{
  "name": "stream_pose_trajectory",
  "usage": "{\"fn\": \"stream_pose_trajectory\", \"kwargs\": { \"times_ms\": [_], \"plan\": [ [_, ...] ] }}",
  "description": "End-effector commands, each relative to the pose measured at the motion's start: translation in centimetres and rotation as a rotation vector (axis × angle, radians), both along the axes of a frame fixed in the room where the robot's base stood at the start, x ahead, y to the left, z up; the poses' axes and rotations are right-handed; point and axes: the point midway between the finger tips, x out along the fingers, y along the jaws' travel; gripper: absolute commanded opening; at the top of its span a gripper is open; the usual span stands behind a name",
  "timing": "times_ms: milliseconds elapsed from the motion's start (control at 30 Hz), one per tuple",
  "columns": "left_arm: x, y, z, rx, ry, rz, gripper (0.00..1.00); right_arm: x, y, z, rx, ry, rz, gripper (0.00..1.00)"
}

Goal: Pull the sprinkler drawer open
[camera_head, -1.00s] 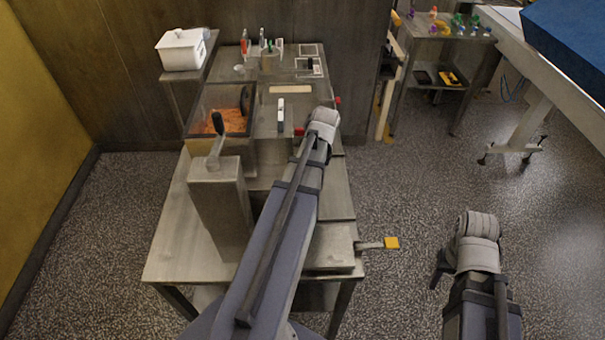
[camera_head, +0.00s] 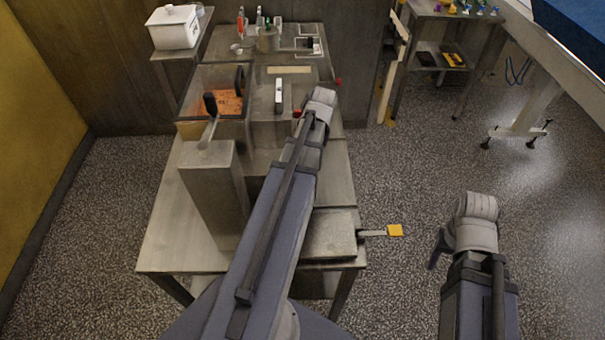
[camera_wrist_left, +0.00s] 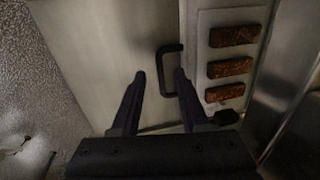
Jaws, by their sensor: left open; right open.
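The left wrist view shows a pale metal front (camera_wrist_left: 110,45) with a black D-shaped handle (camera_wrist_left: 163,62), apparently the sprinkler drawer's. I cannot tell from this angle whether it stands out at all. My left gripper (camera_wrist_left: 159,76) is open, its two dark fingers pointing at the front. The handle shows between the fingertips, closer to the right finger; contact cannot be told. In the head view my left arm reaches over the steel machine and hides its own gripper and the drawer front. My right gripper (camera_head: 438,248) is open and empty, low over the floor at the right.
Beside the handle is a panel with several reddish-brown bars (camera_wrist_left: 230,67). Floor (camera_head: 400,170) right of the table is clear.

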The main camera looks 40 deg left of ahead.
Motion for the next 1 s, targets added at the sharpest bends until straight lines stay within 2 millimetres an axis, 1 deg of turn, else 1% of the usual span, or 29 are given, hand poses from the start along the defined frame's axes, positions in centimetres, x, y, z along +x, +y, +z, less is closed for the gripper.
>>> {"fn": "stream_pose_trajectory", "kwargs": {
  "times_ms": [33,200,300,433,700,767,1000],
  "plan": [
    [-0.1,0.1,-1.4,0.0,0.0,0.001,0.45,0.0,0.0,-1.4,0.0,0.0,0.0,0.47],
    [-0.4,0.4,-3.6,0.0,0.0,0.001,0.45,0.0,0.0,-3.6,0.0,0.0,0.0,0.47],
    [-0.5,0.6,-4.5,0.0,0.0,0.001,0.45,0.0,0.0,-4.5,0.0,0.0,0.0,0.47],
    [-0.6,0.7,-5.1,0.0,0.0,0.0,0.45,0.0,0.0,-5.1,0.0,0.0,0.0,0.47],
    [-0.6,0.7,-5.0,0.0,0.0,0.0,0.45,0.0,0.0,-5.0,0.0,0.0,0.0,0.47],
    [-0.6,0.7,-5.0,0.0,0.0,0.0,0.39,0.0,0.0,-5.0,0.0,0.0,0.0,0.47],
    [-0.6,0.7,-5.0,0.0,0.0,0.0,0.12,0.0,0.0,-5.0,0.0,0.0,0.0,0.47]
  ]
}}
